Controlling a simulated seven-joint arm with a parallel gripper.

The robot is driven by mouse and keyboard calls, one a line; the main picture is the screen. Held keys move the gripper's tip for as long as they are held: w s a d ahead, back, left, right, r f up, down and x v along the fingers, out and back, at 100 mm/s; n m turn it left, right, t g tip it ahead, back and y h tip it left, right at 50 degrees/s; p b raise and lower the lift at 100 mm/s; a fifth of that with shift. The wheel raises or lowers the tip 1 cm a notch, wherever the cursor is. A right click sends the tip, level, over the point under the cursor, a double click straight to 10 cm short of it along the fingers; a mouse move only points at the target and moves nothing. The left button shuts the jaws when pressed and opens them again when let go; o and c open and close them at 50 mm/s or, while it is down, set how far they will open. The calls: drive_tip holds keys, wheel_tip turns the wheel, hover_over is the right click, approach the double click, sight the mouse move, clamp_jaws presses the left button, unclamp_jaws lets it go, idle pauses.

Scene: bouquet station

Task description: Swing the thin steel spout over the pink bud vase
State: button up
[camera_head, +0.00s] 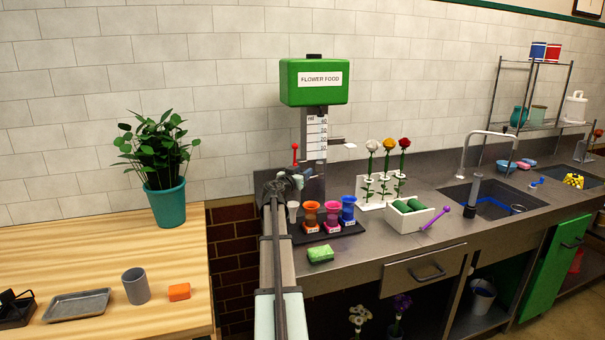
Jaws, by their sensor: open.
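The green flower food dispenser (315,82) stands at the back of the counter, with a marked measuring scale (317,132) below it. A thin steel piece that looks like the spout (337,139) sticks out to the right of the scale, with a pale tip. The pink bud vase (332,214) stands in the dark tray (327,234), between the orange vase (311,214) and the blue vase (348,208). My gripper (297,183) is open at the dispenser's lower left, left of the spout and above the vases. Its fingers are small and partly hidden by my arm.
A red-knobbed lever (295,154) rises just behind my gripper. A pale vase (293,210) stands at the tray's left end. A rose stand (376,190) and white box (409,213) stand right of the tray.

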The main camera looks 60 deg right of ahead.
drive_tip(key=shift+d, duration=0.35)
clamp_jaws()
idle(0.5)
